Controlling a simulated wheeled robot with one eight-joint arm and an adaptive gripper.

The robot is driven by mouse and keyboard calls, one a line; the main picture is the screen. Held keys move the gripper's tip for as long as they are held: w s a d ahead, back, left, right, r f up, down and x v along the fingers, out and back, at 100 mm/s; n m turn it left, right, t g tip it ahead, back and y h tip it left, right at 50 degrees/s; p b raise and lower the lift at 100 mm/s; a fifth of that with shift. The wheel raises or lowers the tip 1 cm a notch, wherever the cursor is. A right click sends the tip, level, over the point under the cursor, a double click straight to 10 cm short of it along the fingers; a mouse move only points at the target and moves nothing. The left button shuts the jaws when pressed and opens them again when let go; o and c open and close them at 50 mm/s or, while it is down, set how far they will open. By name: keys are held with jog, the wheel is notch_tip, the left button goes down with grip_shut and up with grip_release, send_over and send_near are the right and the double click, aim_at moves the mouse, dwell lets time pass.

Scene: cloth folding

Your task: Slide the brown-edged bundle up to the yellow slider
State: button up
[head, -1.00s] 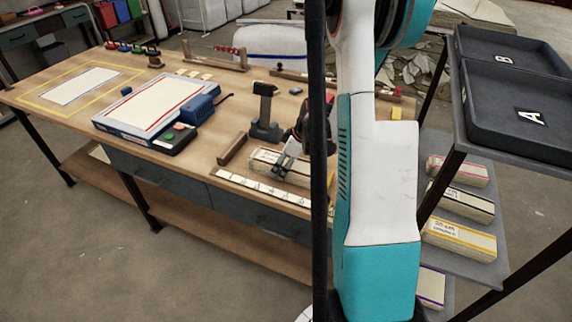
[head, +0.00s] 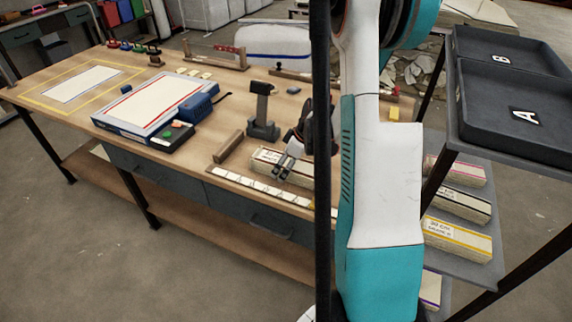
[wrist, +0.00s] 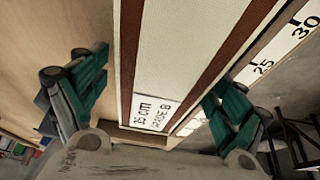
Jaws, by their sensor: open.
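The brown-edged bundle (head: 266,156) is a long cream block lying on the workbench beside a white ruler strip (head: 250,183). In the wrist view the bundle (wrist: 190,50) shows brown stripes along its edges and a label reading 35 cm, grade B. My gripper (head: 283,169) is over the bundle, and its open fingers (wrist: 160,100) stand on either side of it. I cannot tell if they touch it. A small yellow block (head: 392,114), perhaps the yellow slider, sits at the bench's right side. My arm and a dark post hide part of the bench between them.
A wooden block (head: 228,146) lies near the bundle's left end. A dark upright tool (head: 262,115) stands behind it. A blue-edged board (head: 150,105) is further left. Shelves with bundles (head: 458,238) and dark trays (head: 515,118) are at right.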

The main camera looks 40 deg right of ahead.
jog(key=shift+r, duration=0.1)
jog(key=v, duration=1.2)
jog(key=shift+s, duration=0.1)
